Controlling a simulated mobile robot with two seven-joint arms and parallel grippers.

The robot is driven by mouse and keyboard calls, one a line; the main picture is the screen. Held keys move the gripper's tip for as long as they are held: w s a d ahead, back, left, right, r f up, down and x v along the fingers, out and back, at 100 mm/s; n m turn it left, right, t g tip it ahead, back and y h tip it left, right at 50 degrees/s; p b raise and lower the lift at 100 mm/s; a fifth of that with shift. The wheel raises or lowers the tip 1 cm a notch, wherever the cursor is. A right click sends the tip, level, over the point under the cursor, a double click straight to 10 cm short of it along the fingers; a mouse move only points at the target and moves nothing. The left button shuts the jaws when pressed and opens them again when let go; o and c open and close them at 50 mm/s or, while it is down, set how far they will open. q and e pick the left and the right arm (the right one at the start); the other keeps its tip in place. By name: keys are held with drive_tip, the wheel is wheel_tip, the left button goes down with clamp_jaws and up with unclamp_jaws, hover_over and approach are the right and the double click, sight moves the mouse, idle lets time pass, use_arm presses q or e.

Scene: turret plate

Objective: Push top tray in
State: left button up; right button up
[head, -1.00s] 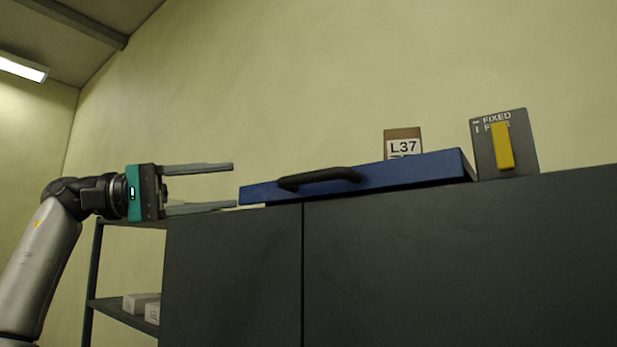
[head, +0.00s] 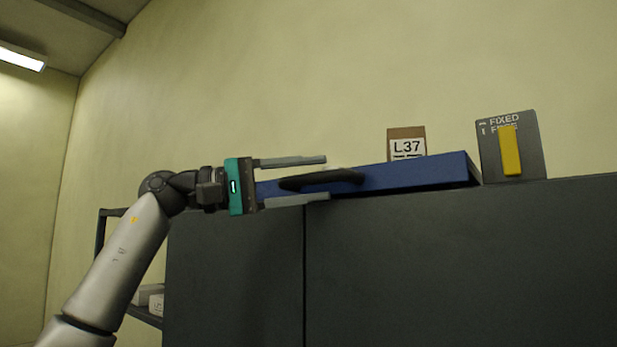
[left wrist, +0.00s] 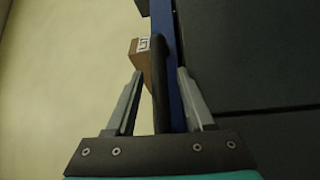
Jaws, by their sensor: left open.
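The blue tray (head: 420,174) sits on top of the dark cabinet, with a black bar handle (head: 350,177) on its front. It also shows in the left wrist view as a narrow blue strip (left wrist: 163,30). My left gripper (head: 326,178) is open at the tray's left part, with one finger above the handle and one below. In the left wrist view the handle (left wrist: 160,95) lies between the open fingers (left wrist: 159,72); I cannot tell whether they touch it. My right gripper is not in view.
A brown box labelled L37 (head: 407,142) stands behind the tray. A grey panel marked FIXED (head: 537,155) with a yellow bar stands to the right. The dark cabinet (head: 430,260) fills the lower right. A shelf with pale boxes (head: 150,296) is behind my left arm.

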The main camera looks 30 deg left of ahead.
use_arm(q)
clamp_jaws()
idle(0.3)
idle(1.1)
